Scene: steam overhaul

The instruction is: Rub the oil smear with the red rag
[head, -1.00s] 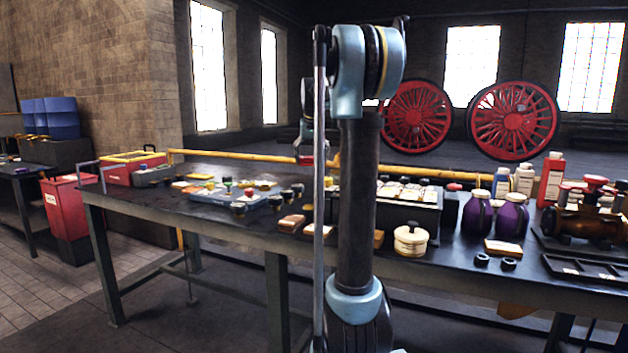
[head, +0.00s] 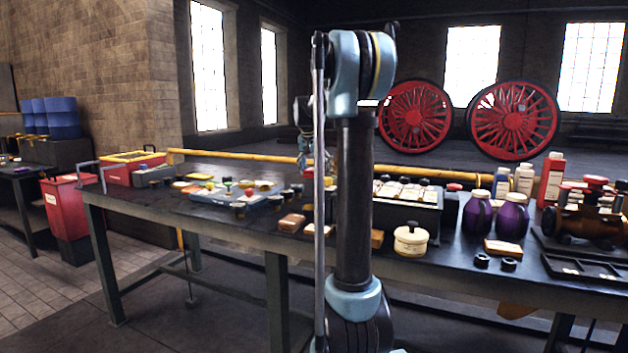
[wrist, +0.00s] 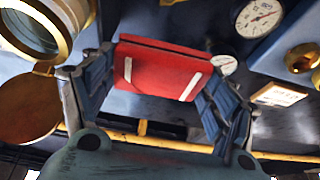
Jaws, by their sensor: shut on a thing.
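My gripper (wrist: 160,82) is shut on a red folded rag (wrist: 163,66) with two pale stripes, held between the blue-grey fingers in the wrist view. Behind the rag is a dark panel with gauges and brass fittings. I cannot tell an oil smear apart from the dark, shiny surfaces there, and the rag hides part of the panel. I cannot tell whether the rag touches it. In the head view my gripper is small, above the workbench (head: 150,207) and partly hidden behind my arm.
In the wrist view are a white-faced gauge (wrist: 258,17), a brass-rimmed porthole (wrist: 35,28) and a brass fitting (wrist: 302,57). In the head view the bench carries a blue tray (head: 232,200), a cream pot (head: 410,240) and purple jugs (head: 477,216). Floor at the front left is clear.

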